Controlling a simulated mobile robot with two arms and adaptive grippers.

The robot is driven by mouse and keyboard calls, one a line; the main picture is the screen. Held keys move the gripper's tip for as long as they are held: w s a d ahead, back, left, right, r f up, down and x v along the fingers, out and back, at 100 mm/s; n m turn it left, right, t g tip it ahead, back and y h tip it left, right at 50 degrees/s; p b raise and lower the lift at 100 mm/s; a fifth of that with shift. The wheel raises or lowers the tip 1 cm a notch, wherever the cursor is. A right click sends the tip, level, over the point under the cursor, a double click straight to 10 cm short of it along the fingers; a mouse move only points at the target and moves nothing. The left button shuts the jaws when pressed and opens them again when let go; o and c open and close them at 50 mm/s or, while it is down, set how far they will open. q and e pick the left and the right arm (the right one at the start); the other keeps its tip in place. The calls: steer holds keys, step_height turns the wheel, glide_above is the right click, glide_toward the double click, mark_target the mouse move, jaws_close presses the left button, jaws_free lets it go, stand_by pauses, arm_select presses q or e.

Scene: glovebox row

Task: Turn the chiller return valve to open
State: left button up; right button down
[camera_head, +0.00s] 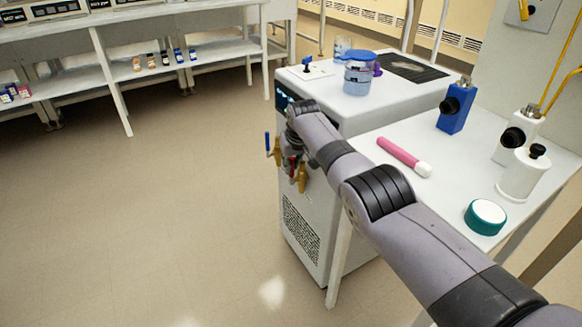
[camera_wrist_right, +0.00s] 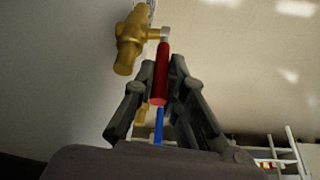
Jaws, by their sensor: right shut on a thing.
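The chiller (camera_head: 310,225) is a white cabinet with two brass valves on its front. One valve has a red lever (camera_wrist_right: 161,75) and a brass body (camera_wrist_right: 130,40); the body also shows in the head view (camera_head: 302,178). The other valve has a blue lever (camera_head: 267,143), which also shows beyond the red one in the wrist view (camera_wrist_right: 158,125). I cannot read which is the return valve. My right gripper (camera_wrist_right: 158,85) is shut on the red lever, with its fingers on both sides. In the head view my own wrist partly hides the gripper and lever. My left gripper is not in view.
A lidded blue container (camera_head: 359,76) stands on the chiller top. The floor (camera_head: 160,220) left of the chiller is clear.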

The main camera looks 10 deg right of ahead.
stand_by(0.6)
steer(key=c, duration=1.6)
jaws_free()
steer(key=shift+c, duration=0.2)
steer(key=shift+w, duration=0.1)
steer(key=shift+v, duration=3.95)
steer(key=shift+a+f, duration=0.1)
